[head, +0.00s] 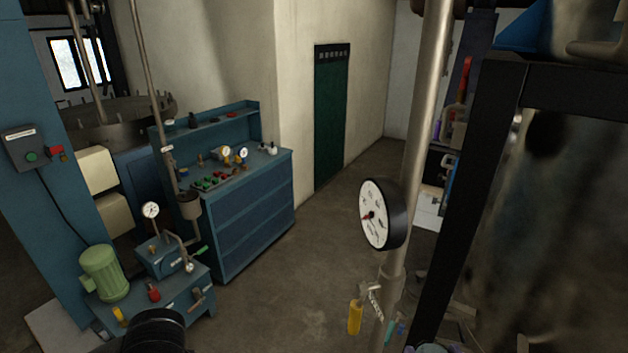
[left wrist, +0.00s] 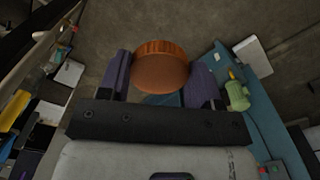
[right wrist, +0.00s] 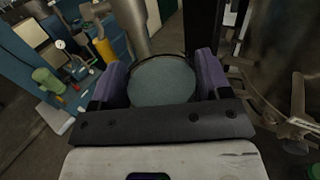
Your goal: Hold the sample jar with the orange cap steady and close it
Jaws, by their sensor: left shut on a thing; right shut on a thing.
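The orange cap (left wrist: 161,72) shows in the left wrist view, a ribbed disc between the purple fingers of my left gripper (left wrist: 160,80), which is shut on it. The sample jar (right wrist: 162,82) shows in the right wrist view as a round grey-blue form with a dark rim. My right gripper (right wrist: 158,86) is shut on it, one purple finger on each side. In the head view the jar's round top (head: 432,349) just shows at the bottom edge. The cap is apart from the jar; the cap and left fingers are out of the head view.
A black frame (head: 462,190) and a metal pipe with a dial gauge (head: 376,214) stand on the right. A blue workbench (head: 255,215) and a low blue stand with a green motor (head: 103,273) are on the left. The floor between is clear.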

